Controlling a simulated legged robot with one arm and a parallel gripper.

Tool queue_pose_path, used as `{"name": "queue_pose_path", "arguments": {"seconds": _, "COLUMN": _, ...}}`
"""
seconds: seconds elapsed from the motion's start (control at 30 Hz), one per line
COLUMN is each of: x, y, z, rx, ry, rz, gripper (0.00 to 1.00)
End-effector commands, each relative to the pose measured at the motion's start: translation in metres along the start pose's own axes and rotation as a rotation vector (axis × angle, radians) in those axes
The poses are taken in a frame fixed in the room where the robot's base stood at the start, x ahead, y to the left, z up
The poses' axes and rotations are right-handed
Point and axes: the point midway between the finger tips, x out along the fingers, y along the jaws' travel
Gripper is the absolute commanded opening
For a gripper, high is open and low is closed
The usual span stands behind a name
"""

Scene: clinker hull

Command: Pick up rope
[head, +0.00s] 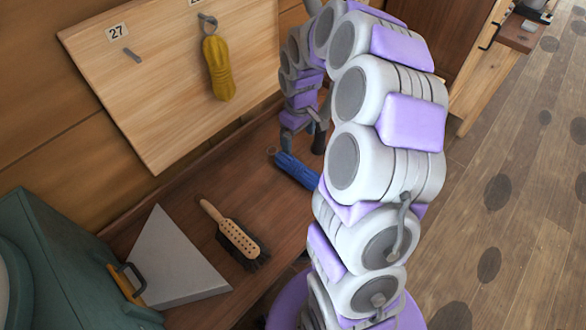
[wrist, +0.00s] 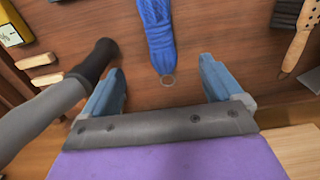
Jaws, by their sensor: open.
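A blue bundled rope (head: 297,170) with a small metal ring at one end lies on the brown bench top, partly hidden by my arm. In the wrist view the blue rope (wrist: 157,30) is ahead of my gripper (wrist: 161,66), its ring end pointing back between the two blue fingers. The fingers are spread wide, with nothing held between them; the rope does not appear to touch either. A second bundle, a yellow rope (head: 218,68), hangs from a hook on the wooden board.
A wooden-handled brush (head: 236,242) and a grey triangular plate (head: 175,262) lie on the bench left of the blue rope. A green case (head: 72,270) is at lower left. The pale board (head: 165,100), marked 27, has another empty hook. Plank floor (head: 500,240) is right.

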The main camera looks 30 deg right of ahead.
Motion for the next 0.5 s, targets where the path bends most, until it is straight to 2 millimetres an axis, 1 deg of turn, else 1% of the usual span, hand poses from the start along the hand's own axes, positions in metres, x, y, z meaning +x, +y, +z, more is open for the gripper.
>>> {"name": "queue_pose_path", "arguments": {"seconds": 0.17, "x": 0.028, "y": 0.0, "z": 0.0, "rx": 0.001, "ry": -0.001, "rz": -0.003, "gripper": 0.93}}
{"name": "queue_pose_path", "arguments": {"seconds": 0.5, "x": 0.095, "y": -0.001, "z": 0.001, "rx": 0.001, "ry": -0.005, "rz": -0.003, "gripper": 0.93}}
